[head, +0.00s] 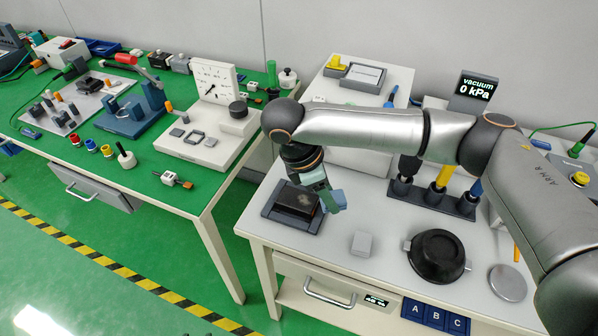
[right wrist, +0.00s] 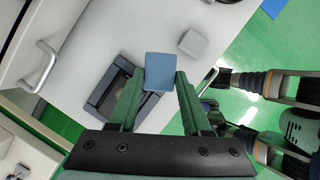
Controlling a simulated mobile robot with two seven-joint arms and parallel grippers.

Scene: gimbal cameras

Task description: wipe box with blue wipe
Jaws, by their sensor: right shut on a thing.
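My right gripper (head: 318,190) is shut on the blue wipe (head: 333,200), a small flat blue-grey pad. The wipe also shows between the green fingertips in the right wrist view (right wrist: 160,72). The box (head: 296,200) is dark and low and sits in a dark grey tray (head: 279,217) at the left end of the white bench. The gripper and wipe are over the right side of the box; I cannot tell whether the wipe touches it. In the right wrist view the box (right wrist: 118,88) is partly hidden behind the left finger. My left gripper is not seen.
A light grey block (head: 362,243), a black bowl (head: 436,257) and a round grey lid (head: 507,283) stand to the right on the bench. A dark rack (head: 430,198) with upright tools is behind them. A green-topped table (head: 150,185) is at left, across a gap.

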